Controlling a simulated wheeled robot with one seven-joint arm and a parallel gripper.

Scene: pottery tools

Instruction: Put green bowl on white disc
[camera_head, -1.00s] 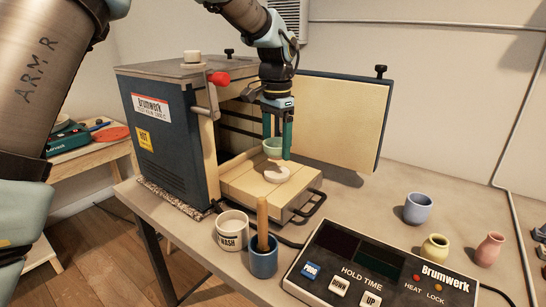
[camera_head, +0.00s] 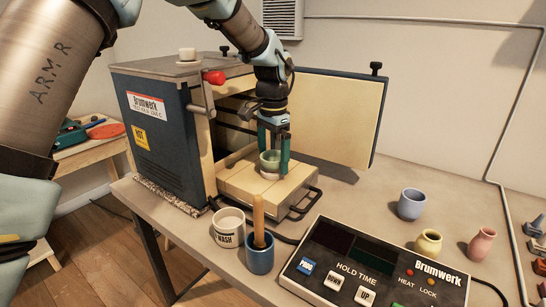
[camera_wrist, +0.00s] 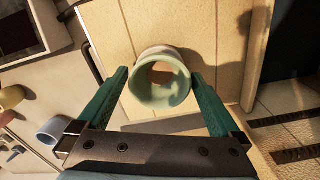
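The green bowl (camera_head: 270,161) is upright between the two fingers of my gripper (camera_head: 273,162), which is shut on it from both sides. In the wrist view the bowl (camera_wrist: 160,97) shows its open mouth between the dark green fingertips. The white disc (camera_head: 270,176) lies on the pale kiln shelf, directly under the bowl and mostly hidden by it. I cannot tell whether the bowl's base touches the disc or hangs just above it.
The shelf sits before the open kiln (camera_head: 165,125), whose door (camera_head: 335,115) stands open at the right. A white WASH cup (camera_head: 228,230), a blue cup with a wooden handle (camera_head: 260,253) and a control panel (camera_head: 365,270) are in front. A blue pot (camera_head: 411,204) stands right.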

